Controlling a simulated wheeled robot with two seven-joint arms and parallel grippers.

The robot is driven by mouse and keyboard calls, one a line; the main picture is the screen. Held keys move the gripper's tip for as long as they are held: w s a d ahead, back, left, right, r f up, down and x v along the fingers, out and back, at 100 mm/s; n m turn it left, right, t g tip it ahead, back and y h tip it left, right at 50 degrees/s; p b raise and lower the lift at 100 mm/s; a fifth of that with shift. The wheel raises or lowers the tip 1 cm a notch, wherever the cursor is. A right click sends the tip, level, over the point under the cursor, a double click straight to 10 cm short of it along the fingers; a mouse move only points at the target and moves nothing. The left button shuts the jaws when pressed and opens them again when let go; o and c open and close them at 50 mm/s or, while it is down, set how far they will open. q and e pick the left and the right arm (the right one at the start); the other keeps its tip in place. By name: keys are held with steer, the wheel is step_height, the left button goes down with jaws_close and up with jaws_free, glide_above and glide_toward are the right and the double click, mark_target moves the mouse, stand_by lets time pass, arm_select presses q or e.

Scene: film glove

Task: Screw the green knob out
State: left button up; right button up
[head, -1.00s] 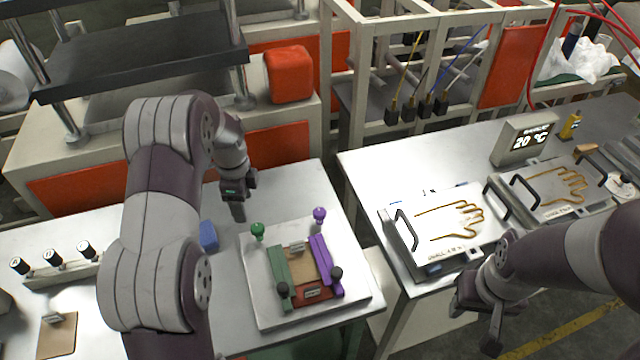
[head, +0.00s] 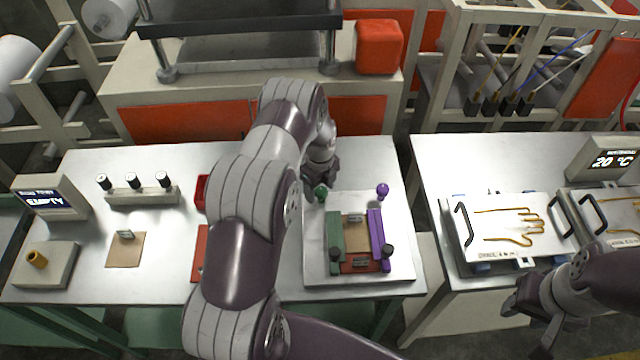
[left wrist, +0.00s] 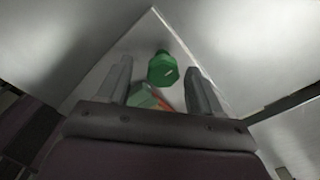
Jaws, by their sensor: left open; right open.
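The green knob (head: 321,193) stands at the back left corner of a metal plate fixture (head: 400,270), at the far end of a green bar (head: 335,232). My left gripper (head: 322,180) is just behind and above the knob in the head view, partly hidden by its own arm. In the left wrist view the green knob (left wrist: 163,68) lies between the two open fingers, near their tips, with space on both sides. The fingers do not touch it. My right gripper (head: 530,318) is open and empty at the right, in front of the hand-mould plate.
A purple knob (head: 382,190) and purple bar (head: 376,236) are on the fixture's right side. Two black knobs (head: 387,252) are at the front. A hand-mould plate (head: 500,228) lies on the right table. A red box (head: 379,47) stands behind.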

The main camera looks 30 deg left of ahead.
arm_select(q)
steer(key=shift+w+d+f, duration=0.1)
steer(key=shift+w+f, duration=0.1)
steer(key=shift+w, duration=0.1)
steer(key=shift+s, duration=0.1)
steer(key=c, duration=1.1)
steer(key=shift+o, duration=0.2)
